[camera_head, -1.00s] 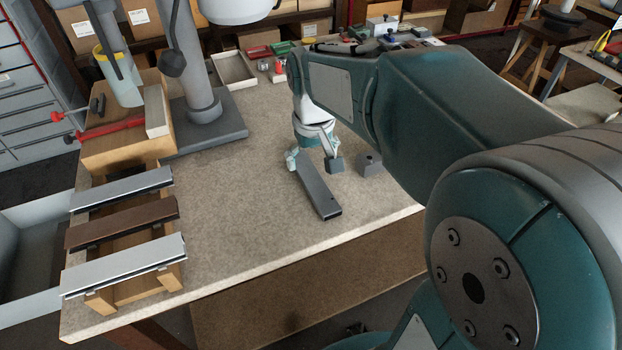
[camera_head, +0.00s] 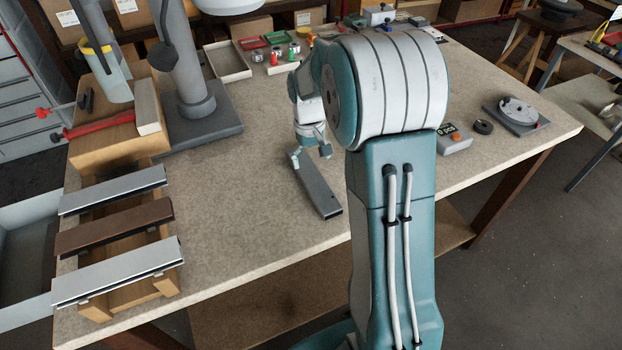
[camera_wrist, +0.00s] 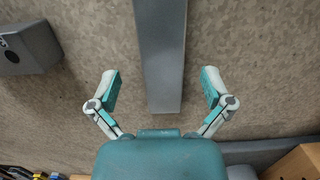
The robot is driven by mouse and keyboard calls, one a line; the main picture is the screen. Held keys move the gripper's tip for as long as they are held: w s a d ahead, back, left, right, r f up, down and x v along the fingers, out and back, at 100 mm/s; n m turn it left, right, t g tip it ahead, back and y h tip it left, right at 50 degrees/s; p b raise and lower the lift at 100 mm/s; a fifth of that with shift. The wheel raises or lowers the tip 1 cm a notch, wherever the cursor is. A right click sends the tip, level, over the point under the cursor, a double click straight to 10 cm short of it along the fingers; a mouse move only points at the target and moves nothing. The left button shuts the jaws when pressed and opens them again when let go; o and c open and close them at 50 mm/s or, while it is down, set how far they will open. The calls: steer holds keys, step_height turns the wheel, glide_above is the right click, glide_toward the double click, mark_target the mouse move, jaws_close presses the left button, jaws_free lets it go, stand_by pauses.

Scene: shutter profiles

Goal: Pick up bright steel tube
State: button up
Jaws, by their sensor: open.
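A grey steel tube (camera_head: 320,190) of square section lies flat on the worktable, partly hidden by my gripper in the head view. The same tube (camera_wrist: 161,50) runs from the top edge to the middle of the wrist view. My gripper (camera_head: 311,154) is over the tube's far part. In the wrist view my gripper (camera_wrist: 161,90) is open, one finger on each side of the tube's end, with visible gaps to both sides. Nothing is held. Height above the tube is hard to tell.
A wooden rack (camera_head: 120,187) at left bears two silver profiles and a brown one. A dark block (camera_wrist: 28,47) stands left in the wrist view. A grey stand (camera_head: 200,140) and an open tray (camera_head: 228,62) are behind. The table (camera_head: 240,220) left of the tube is clear.

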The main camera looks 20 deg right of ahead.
mark_target(312, 176)
steer(key=f, duration=0.5)
steer(key=shift+s+f, duration=0.15)
steer(key=shift+s, duration=0.15)
steer(key=shift+a, duration=0.1)
steer(key=c, duration=1.2)
